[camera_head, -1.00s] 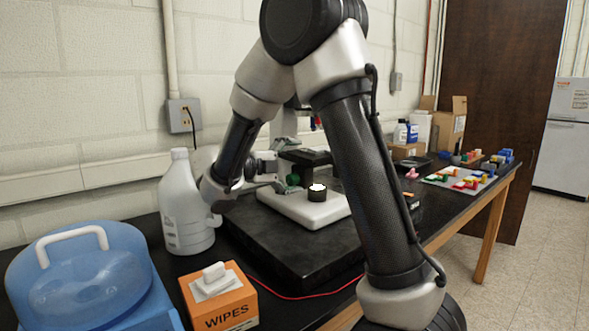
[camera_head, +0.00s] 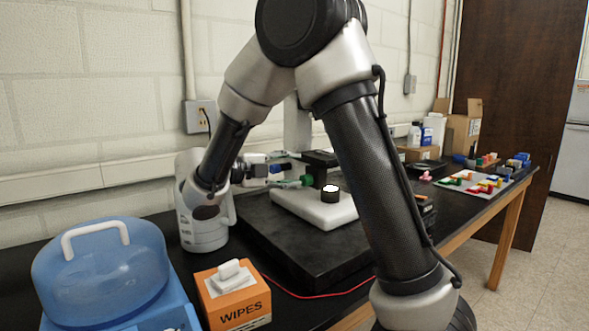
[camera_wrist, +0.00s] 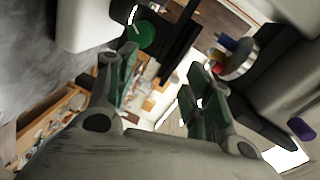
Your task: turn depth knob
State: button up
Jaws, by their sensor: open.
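A microscope-like instrument stands on a white base (camera_head: 315,207), with a dark stage (camera_head: 320,158). A green knob (camera_head: 307,180) shows near the stage, and also in the wrist view (camera_wrist: 146,34). I cannot tell which knob is the depth knob. My gripper (camera_head: 294,169) is open beside the instrument, coming in from the left. In the wrist view, its two green-padded fingers (camera_wrist: 162,75) are apart with nothing held between them. The green knob appears just beyond the left finger. A purple knob (camera_wrist: 302,129) lies right of the fingers. My arm hides part of the instrument.
The instrument stands on a black slab (camera_head: 290,240). A white jug (camera_head: 205,235) is close by my forearm. A wipes box (camera_head: 235,300) and a blue container (camera_head: 105,270) are in front. Boxes and coloured blocks (camera_head: 485,183) lie at the right.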

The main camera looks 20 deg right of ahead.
jog(key=shift+s+a, duration=0.25)
jog(key=shift+a, duration=0.95)
jog(key=m+t+h, duration=0.1)
jog(key=m, duration=1.4)
send_near(306, 180)
jog(key=w+d+f, duration=0.1)
jog(key=w+d, duration=0.2)
jog(key=d, duration=0.6)
jog(key=shift+w+m, duration=0.15)
jog(key=shift+m, duration=0.25)
jog(key=shift+c, duration=0.3)
jog(key=c, duration=1)
